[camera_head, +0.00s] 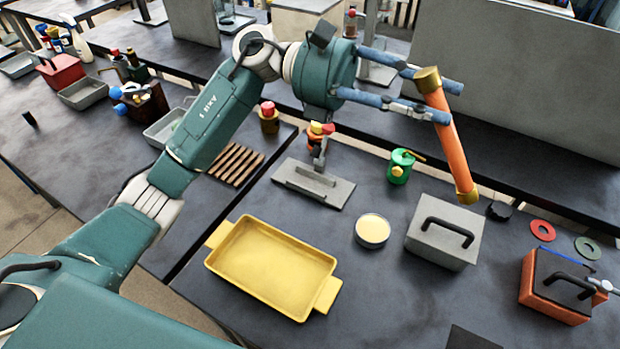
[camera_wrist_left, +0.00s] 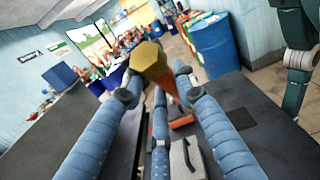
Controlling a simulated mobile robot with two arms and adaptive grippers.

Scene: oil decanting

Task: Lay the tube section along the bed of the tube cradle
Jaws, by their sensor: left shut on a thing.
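The tube section is an orange tube (camera_head: 448,140) with brass-coloured ends. It is held tilted in the air above the table, its lower end down to the right near the grey lidded box. My left gripper (camera_head: 446,101) is shut on it near its upper end. In the left wrist view, a brass end (camera_wrist_left: 148,60) stands between the fingers, and some of the tube is hidden behind it. I cannot tell for sure which item is the tube cradle. A grey plate with a raised block (camera_head: 313,182) lies left of the tube. A grey-blue tip at the right edge may be my right gripper (camera_head: 603,286).
A yellow tray (camera_head: 270,268), a round pale dish (camera_head: 372,230), a grey lidded box (camera_head: 443,235) and an orange box (camera_head: 553,290) stand on the dark table. A green can (camera_head: 400,166) stands behind. A grey panel (camera_head: 520,75) rises beyond the tube.

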